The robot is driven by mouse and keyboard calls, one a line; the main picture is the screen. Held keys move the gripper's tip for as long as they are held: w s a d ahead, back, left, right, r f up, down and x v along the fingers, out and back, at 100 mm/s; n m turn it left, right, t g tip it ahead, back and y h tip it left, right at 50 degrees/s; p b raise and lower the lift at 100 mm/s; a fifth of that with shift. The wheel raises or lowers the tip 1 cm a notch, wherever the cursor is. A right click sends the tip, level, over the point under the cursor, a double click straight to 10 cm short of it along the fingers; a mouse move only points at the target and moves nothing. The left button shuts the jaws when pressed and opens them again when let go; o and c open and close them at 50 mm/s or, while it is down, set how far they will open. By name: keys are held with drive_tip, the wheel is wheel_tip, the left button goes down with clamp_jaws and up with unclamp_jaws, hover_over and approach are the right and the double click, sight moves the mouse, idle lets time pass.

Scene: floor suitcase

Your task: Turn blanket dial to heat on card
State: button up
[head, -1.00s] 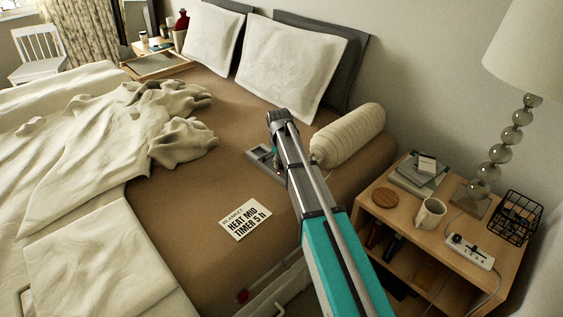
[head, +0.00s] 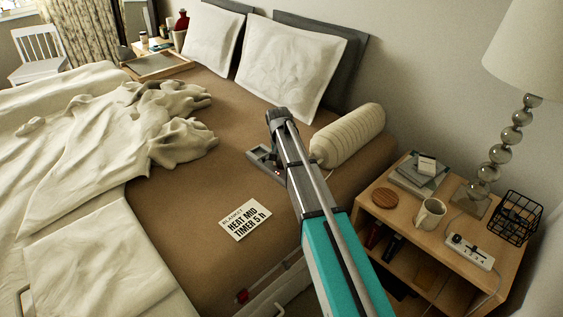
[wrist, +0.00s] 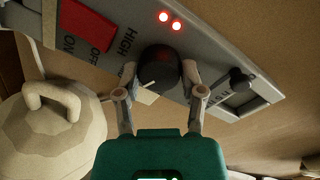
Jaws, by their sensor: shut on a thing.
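The blanket control panel (head: 257,155) is a grey box on the brown mattress, partly hidden behind my arm in the head view. In the wrist view the panel (wrist: 208,72) carries a black round dial (wrist: 159,68). My gripper (wrist: 160,74) is shut on the dial, one finger on each side. A pale pointer mark shows at the dial's lower left, and HIGH is printed left of the dial. Other dial labels are hidden or unreadable. The card (head: 245,219) lies on the mattress and reads BLANKET, HEAT MID, TIMER 5 h.
The panel also has a red switch (wrist: 87,24) marked OFF and ON, two lit red lights (wrist: 170,21) and a black slider knob (wrist: 238,79). A cream bolster (head: 348,137) lies close beside my arm. A nightstand (head: 455,222) with a mug stands at the right.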

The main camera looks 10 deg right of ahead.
drive_tip(key=shift+m, duration=0.8)
drive_tip(key=o, duration=1.2)
drive_tip(key=shift+c, duration=0.2)
